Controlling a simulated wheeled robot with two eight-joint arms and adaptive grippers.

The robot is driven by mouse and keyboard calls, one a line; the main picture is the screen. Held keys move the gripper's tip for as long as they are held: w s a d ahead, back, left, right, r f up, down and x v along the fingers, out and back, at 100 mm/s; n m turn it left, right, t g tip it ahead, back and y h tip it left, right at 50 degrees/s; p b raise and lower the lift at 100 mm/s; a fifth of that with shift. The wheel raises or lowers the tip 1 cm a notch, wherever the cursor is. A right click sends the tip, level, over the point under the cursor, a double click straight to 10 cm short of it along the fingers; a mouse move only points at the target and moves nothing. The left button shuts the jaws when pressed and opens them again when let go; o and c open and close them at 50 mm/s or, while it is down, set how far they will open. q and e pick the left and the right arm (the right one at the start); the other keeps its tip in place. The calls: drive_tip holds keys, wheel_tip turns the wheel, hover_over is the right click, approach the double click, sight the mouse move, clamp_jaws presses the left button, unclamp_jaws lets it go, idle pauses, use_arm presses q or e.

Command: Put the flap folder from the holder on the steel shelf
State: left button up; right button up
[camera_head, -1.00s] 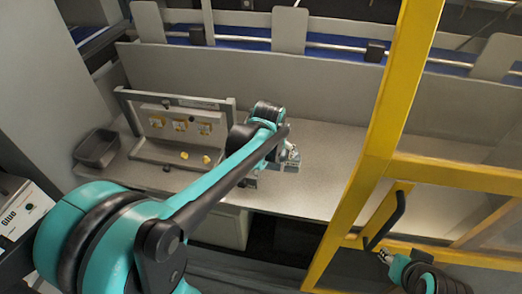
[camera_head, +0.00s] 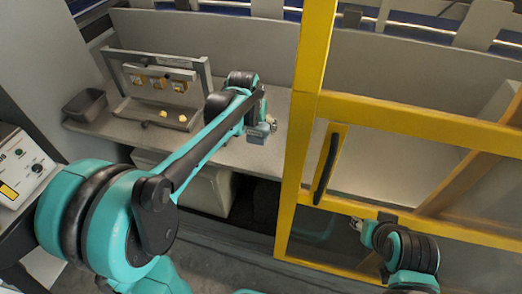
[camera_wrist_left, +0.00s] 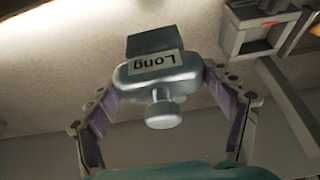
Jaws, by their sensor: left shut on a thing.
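The flap folder (camera_wrist_left: 165,72) is a blue-grey block with a rounded knob and a label reading "Long", upside down in the left wrist view. My left gripper (camera_wrist_left: 160,82) has its fingers on both sides of it and is shut on it. In the head view, my left gripper (camera_head: 268,124) holds the folder (camera_head: 258,133) over or close to the pale steel shelf (camera_head: 238,155); I cannot tell whether it touches. I cannot tell which thing is the holder. My right gripper (camera_head: 358,222) is small, near the yellow frame, its jaw state unclear.
A grey stand (camera_head: 207,78) with yellow parts is on the left of the shelf, beside a dark bin (camera_head: 85,104). A yellow door frame (camera_head: 312,90) with a black handle (camera_head: 326,165) rises right of my left gripper. Some shelf surface around the gripper is clear.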

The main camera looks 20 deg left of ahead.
sight(256, 138)
use_arm(q)
drive_tip(key=f, duration=0.1)
drive_tip(key=f+b, duration=0.1)
drive_tip(key=f, duration=0.3)
drive_tip(key=shift+w+a+f+b, duration=0.1)
drive_tip(key=shift+a+b, duration=0.25)
drive_tip(key=shift+d+f, duration=0.1)
drive_tip(key=shift+f, duration=0.5)
wheel_tip(256, 138, down, 4)
drive_tip(key=shift+r+b, duration=0.2)
drive_tip(key=shift+b, duration=0.65)
drive_tip(key=shift+r, duration=0.1)
drive_tip(key=o, duration=1.5)
